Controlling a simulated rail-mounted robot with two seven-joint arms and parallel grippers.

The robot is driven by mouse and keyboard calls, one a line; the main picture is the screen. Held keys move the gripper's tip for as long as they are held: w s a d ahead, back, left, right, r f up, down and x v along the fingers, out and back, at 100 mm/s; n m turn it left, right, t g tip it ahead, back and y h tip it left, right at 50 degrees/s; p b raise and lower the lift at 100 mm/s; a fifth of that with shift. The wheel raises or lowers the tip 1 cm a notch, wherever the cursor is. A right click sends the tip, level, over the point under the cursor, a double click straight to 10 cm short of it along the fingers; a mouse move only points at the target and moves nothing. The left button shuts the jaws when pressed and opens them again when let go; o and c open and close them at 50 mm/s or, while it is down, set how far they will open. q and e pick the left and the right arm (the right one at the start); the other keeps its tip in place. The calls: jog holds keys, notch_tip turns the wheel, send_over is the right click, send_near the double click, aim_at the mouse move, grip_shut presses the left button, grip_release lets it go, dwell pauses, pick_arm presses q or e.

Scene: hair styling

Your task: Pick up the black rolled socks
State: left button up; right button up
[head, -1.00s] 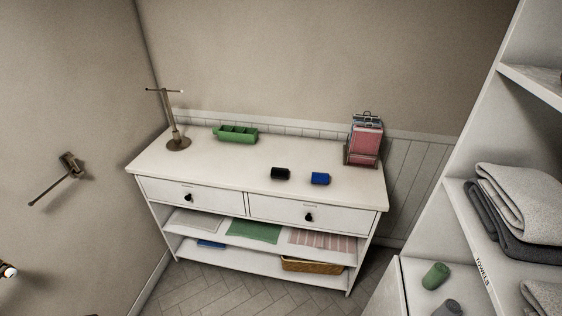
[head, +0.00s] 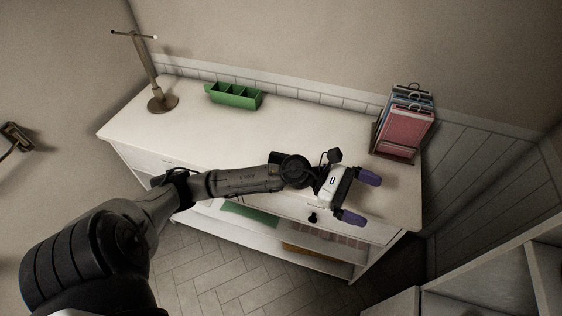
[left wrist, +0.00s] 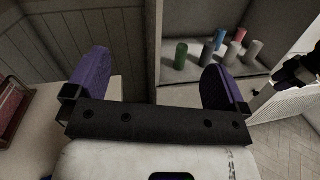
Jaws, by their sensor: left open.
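The black rolled socks do not show in either view now; my left arm and gripper cover that part of the white dresser top (head: 205,127) in the head view. My left gripper (head: 362,197) is open with purple fingers spread, above the dresser's front right part, and nothing shows between them. In the left wrist view my open left gripper (left wrist: 155,80) points toward a shelf with several upright rolls, among them a green roll (left wrist: 181,56).
A green divided tray (head: 233,96) and a bronze stand (head: 161,90) are at the back left of the dresser. A rack of pink and blue folders (head: 402,124) stands at the back right. A pale shelf unit (head: 490,285) is at the lower right.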

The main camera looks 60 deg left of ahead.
pick_arm(q)
jog(key=a+f+m+g+y, duration=0.4)
jog(key=a+m+g, duration=0.1)
jog(key=m, duration=0.3)
jog(key=m+g+y+b, duration=0.2)
jog(key=m+g+y, duration=0.35)
jog(key=y, duration=0.65)
send_over(282, 155)
jog(key=w+a, duration=0.1)
jog(key=shift+m+t, duration=0.35)
notch_tip(282, 155, down, 5)
jog(key=shift+a+r+p, duration=0.1)
jog(key=shift+r+p, duration=0.1)
jog(key=shift+p, duration=0.45)
jog(key=shift+f, duration=0.75)
jog(key=shift+f+p, duration=0.5)
jog(key=shift+p, duration=0.15)
notch_tip(282, 155, down, 3)
jog(key=shift+s+f+p, duration=0.1)
jog(key=shift+p, duration=0.7)
jog(key=shift+a+f, duration=0.1)
jog(key=shift+f, duration=0.45)
